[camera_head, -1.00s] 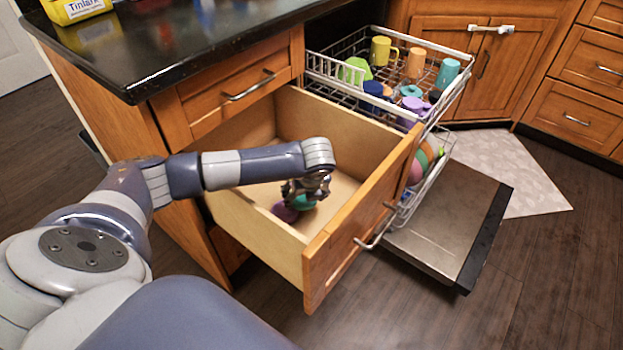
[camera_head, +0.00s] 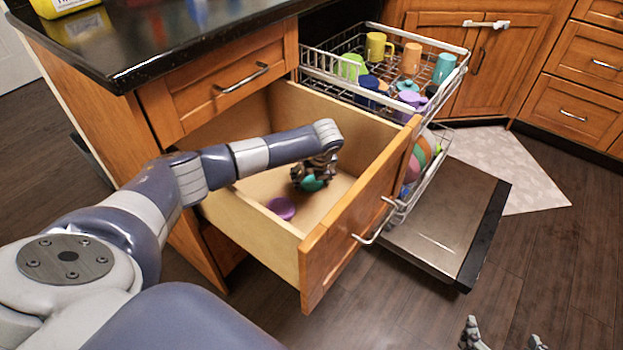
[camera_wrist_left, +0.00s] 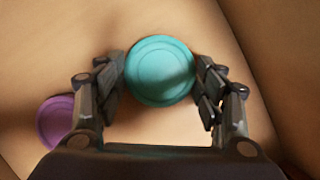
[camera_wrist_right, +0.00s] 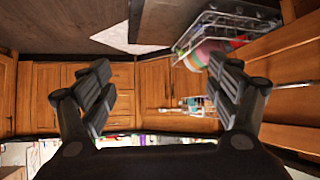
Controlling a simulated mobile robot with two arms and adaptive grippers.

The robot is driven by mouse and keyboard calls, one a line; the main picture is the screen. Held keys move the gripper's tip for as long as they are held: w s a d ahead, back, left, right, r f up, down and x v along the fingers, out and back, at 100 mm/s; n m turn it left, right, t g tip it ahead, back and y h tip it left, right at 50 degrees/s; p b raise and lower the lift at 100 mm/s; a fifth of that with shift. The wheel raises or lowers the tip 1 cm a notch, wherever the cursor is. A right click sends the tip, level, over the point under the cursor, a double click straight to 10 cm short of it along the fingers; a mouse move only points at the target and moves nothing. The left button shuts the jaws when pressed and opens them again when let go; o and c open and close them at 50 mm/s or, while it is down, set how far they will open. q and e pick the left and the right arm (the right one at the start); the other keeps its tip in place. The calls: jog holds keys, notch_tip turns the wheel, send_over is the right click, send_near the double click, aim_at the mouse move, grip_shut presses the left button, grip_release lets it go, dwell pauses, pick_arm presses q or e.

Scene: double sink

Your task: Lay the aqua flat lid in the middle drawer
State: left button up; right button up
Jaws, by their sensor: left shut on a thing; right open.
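The aqua flat lid (camera_wrist_left: 160,70) is between the fingers of my left gripper (camera_wrist_left: 162,85), which is shut on it. In the head view the lid (camera_head: 313,184) shows under my left gripper (camera_head: 315,176), inside the open middle drawer (camera_head: 240,215). It is low over the drawer floor; I cannot tell whether it touches. A purple lid (camera_head: 281,208) lies flat on the drawer floor, to the left of the aqua lid; it also shows in the left wrist view (camera_wrist_left: 55,121). My right gripper (camera_head: 505,338) is open and empty at the bottom edge of the head view.
An open dishwasher with its upper rack (camera_head: 400,100) of cups stands just right of the drawer. Its door (camera_head: 445,225) is down over the floor.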

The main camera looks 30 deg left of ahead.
aim_at(314, 187)
jog(key=shift+r, duration=0.1)
pick_arm(q)
jog(key=o, duration=1)
jog(key=shift+c, duration=0.2)
jog(key=shift+r, duration=0.1)
jog(key=shift+r, duration=0.25)
jog(key=p+v, duration=0.1)
jog(key=v, duration=0.3)
jog(key=shift+s+d+r+p, duration=0.1)
jog(key=shift+d+r+p, duration=0.05)
jog(key=shift+r+p, duration=0.25)
jog(key=p+v, duration=0.1)
jog(key=v, duration=0.5)
jog(key=shift+r, duration=0.2)
pick_arm(e)
jog(key=s+d+f+g+h, duration=0.1)
jog(key=s+d+f+g, duration=0.1)
jog(key=s, duration=0.4)
jog(key=s+d+f+g, duration=0.2)
jog(key=s+f+g, duration=0.1)
jog(key=s, duration=0.3)
jog(key=shift+s+f+g+h, duration=0.25)
jog(key=shift+g+h, duration=0.15)
jog(key=shift+g, duration=0.5)
pick_arm(q)
jog(key=shift+s+d, duration=0.1)
